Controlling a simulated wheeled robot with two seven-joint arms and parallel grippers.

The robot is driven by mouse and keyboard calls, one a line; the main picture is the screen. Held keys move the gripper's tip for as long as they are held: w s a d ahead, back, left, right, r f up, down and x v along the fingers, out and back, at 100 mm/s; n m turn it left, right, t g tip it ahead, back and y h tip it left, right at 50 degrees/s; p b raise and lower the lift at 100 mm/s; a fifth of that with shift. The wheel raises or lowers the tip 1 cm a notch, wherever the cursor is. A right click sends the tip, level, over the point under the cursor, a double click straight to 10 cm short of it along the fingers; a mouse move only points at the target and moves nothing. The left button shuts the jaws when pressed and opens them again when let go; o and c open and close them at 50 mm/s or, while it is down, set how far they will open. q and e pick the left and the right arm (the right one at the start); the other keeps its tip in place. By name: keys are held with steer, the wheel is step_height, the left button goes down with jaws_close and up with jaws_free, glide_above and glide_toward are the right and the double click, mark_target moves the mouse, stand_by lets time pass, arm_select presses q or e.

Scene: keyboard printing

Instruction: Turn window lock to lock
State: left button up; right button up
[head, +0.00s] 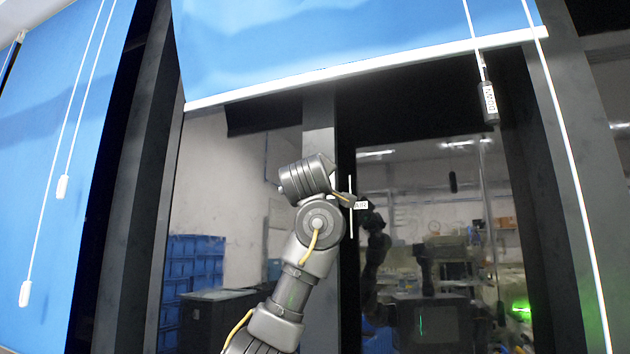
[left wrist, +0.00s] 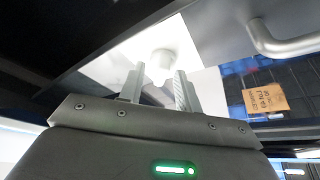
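In the head view my left arm rises from the bottom, and its gripper (head: 345,198) reaches the dark window frame (head: 347,130) beside a thin white upright strip (head: 351,180). The window lock cannot be made out there. In the left wrist view a white rounded knob (left wrist: 161,62) on a white surface looks like the lock. The two fingers of my left gripper (left wrist: 158,88) stand apart, one on each side below it. The knob lies at or just beyond the gap; I cannot tell whether they touch it. My right gripper is not in view.
A blue blind (head: 350,45) hangs above the window, with a cord weight (head: 488,102) at right. Another blue blind (head: 50,150) with cords hangs at left. The dark glass (head: 440,220) mirrors an arm. The left wrist view shows a metal bar (left wrist: 275,42) and a brown label (left wrist: 265,98).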

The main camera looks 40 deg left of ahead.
arm_select(q)
steer(key=b+v, duration=0.8)
steer(key=v, duration=0.2)
steer(key=shift+s+d, duration=0.15)
steer(key=shift+s, duration=0.2)
steer(key=shift+f, duration=0.15)
